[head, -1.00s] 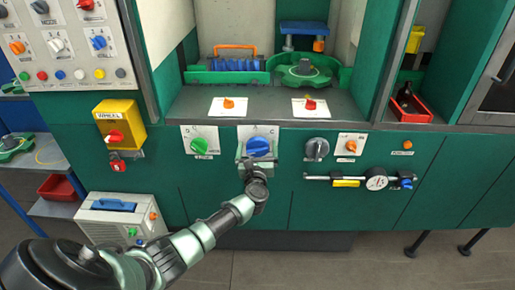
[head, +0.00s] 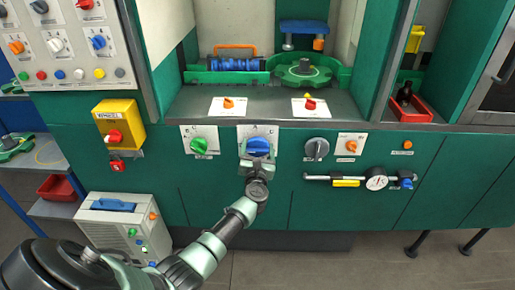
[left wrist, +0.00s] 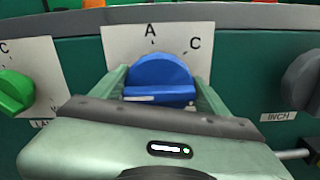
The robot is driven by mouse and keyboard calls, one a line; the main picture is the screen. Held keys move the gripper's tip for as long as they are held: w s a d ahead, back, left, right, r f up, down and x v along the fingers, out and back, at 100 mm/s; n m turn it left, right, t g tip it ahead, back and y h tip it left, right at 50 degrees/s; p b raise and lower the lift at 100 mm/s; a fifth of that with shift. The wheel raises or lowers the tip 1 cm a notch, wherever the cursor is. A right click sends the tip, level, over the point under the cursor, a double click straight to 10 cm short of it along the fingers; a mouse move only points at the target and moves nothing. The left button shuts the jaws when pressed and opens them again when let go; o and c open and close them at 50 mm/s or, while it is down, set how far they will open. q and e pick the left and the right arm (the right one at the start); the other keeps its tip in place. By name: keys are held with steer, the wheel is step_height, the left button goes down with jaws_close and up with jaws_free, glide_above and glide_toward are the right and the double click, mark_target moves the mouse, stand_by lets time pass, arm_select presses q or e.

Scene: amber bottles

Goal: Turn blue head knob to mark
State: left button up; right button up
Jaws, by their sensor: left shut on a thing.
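The blue knob (head: 258,145) sits on a white plate (head: 271,131) on the green front panel. In the left wrist view the blue knob (left wrist: 161,72) has a rounded top and a flat lower face with a pale strip. The letter A stands above it and C to its upper right on the plate (left wrist: 118,45). My left gripper (head: 257,158) is shut on the knob, with one finger on each side in the left wrist view (left wrist: 160,93). The gripper body hides the plate's lower part. The right gripper is not in view.
A green knob (head: 199,145) is close on the left and a grey knob (head: 317,149) on the right. A pressure gauge (head: 376,183) sits on a bar at the lower right. A shelf with orange and red knobs (head: 310,104) is above.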

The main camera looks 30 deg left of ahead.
arm_select(q)
steer(key=m+p, duration=0.1)
steer(key=m, duration=0.4)
steer(key=shift+d+m, duration=0.1)
steer(key=shift+m, duration=0.3)
steer(key=m+p, duration=0.2)
steer(key=m, duration=0.3)
steer(key=shift+w+d+f, duration=0.1)
steer(key=shift+f, duration=0.05)
steer(key=m+p, duration=0.1)
steer(key=m, duration=0.4)
steer(key=shift+f+m, duration=0.15)
steer(key=shift+m, duration=0.25)
steer(key=m+p, duration=0.1)
steer(key=m, duration=0.4)
steer(key=shift+f, duration=0.1)
steer(key=m+p, duration=0.1)
steer(key=m, duration=0.5)
steer(key=shift+f, duration=0.15)
steer(key=m+p, duration=0.1)
steer(key=m, duration=0.4)
steer(key=shift+f, duration=0.1)
steer(key=m, duration=0.5)
steer(key=shift+s+a+m, duration=0.2)
steer(key=shift+a+m, duration=0.1)
steer(key=shift+m, duration=0.1)
steer(key=shift+s+m, duration=0.1)
steer(key=shift+m, duration=2.1)
